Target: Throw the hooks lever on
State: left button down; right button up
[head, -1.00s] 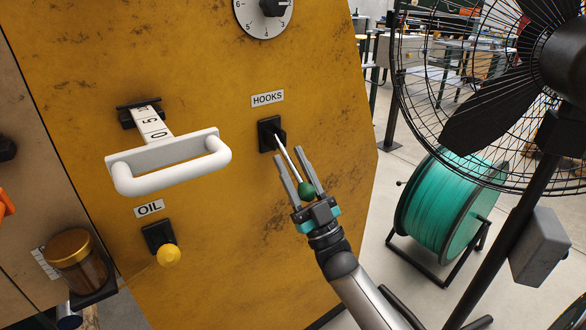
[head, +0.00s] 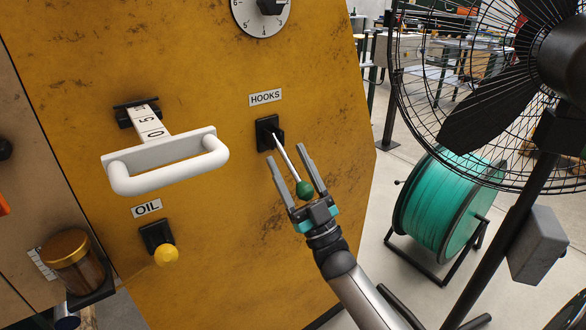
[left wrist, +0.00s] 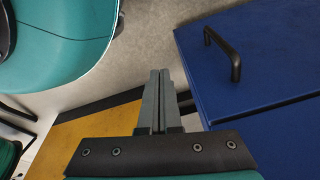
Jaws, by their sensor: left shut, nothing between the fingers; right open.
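The hooks lever (head: 288,160) is a thin metal rod with a green ball knob (head: 305,190). It comes out of a black mount (head: 269,133) on the yellow panel, below the HOOKS label (head: 265,97), and slants down and outward. My right gripper (head: 289,164) is open, its fingers on either side of the lever and the knob between them near the palm. I cannot tell whether a finger touches the lever. My left gripper (left wrist: 160,75) is shut and empty in the left wrist view, away from the lever; it is not in the head view.
Left of the lever a white handle (head: 165,165) juts from the yellow panel (head: 215,60). Below it are the OIL label (head: 147,208) and a yellow knob (head: 166,255). A caged fan (head: 490,90) and a teal reel (head: 440,210) stand at right. A blue cabinet (left wrist: 260,60) is near my left gripper.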

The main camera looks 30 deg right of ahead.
pick_arm(q)
jog(key=shift+d+r+b, duration=0.3)
jog(key=shift+d+r, duration=0.05)
jog(key=shift+d, duration=0.05)
pick_arm(e)
jog(key=v, duration=1.5)
jog(key=shift+s, duration=0.15)
pick_arm(q)
jog(key=shift+w, duration=0.1)
pick_arm(e)
jog(key=shift+d, duration=0.1)
